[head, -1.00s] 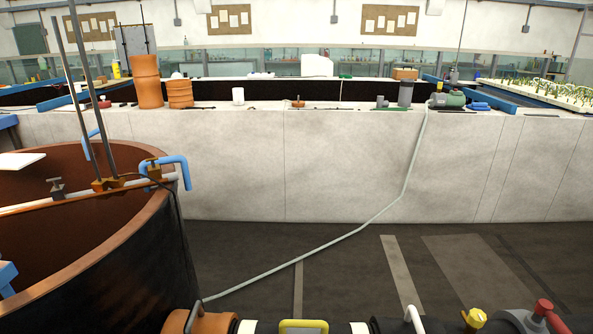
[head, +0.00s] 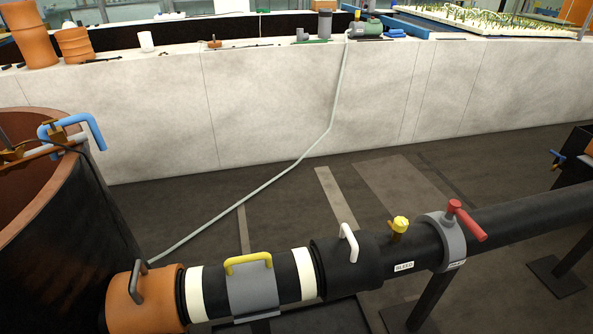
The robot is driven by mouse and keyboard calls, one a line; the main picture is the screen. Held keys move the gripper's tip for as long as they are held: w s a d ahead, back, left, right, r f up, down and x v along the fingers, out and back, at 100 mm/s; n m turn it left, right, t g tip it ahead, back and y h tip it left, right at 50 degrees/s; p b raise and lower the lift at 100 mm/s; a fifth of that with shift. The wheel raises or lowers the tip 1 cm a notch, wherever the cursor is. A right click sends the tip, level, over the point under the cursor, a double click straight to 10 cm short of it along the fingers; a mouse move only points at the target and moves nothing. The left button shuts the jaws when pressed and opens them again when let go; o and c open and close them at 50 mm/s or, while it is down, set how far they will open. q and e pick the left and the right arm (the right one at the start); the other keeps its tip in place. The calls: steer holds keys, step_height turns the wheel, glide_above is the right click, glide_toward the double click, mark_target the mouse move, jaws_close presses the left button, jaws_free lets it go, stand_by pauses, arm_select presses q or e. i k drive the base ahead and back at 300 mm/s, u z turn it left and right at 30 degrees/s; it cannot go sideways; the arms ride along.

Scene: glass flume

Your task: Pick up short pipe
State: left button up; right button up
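A short black pipe section (head: 285,276) with cream bands at both ends lies level at the bottom centre of the head view. A grey saddle (head: 253,290) with a yellow handle (head: 248,262) sits around its middle. Its left end meets an orange collar (head: 153,303) with a dark handle. Its right end meets a black sleeve (head: 340,268) with a white handle (head: 349,241). I cannot tell whether the ends are joined or only touching. Neither of my grippers is in view.
A grey clamp (head: 446,240) with a red lever (head: 466,222) and a yellow-knobbed bleed valve (head: 399,225) are on the line to the right. A brown-rimmed tank (head: 60,220) stands left. A pale hose (head: 290,172) crosses the floor. A long pale wall (head: 270,90) runs behind.

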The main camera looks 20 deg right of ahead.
mark_target(242, 284)
steer(key=z, duration=0.55)
steer(key=k, duration=0.6)
steer(key=u, duration=0.75)
steer(key=i, duration=1.25)
steer(key=z, duration=0.5)
